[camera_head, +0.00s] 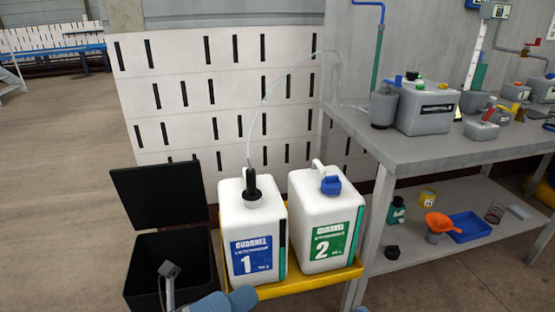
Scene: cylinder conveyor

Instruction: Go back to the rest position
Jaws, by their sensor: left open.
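My left gripper (170,284) is at the bottom left, in front of the open black bin, partly cut off by the lower edge. It is open, and I see nothing held in it. Blue-grey parts of my own arm show beside it, overlapping the lower front of white canister 1 (236,223). I cannot tell whether they touch it. My right gripper is not in view.
A black bin with a raised lid (160,195) stands left of the yellow stand (330,277) that bears canister 1 and canister 2 (315,210). A clear hose rises from canister 1. A grey workbench (400,150) is at right. Floor at left is clear.

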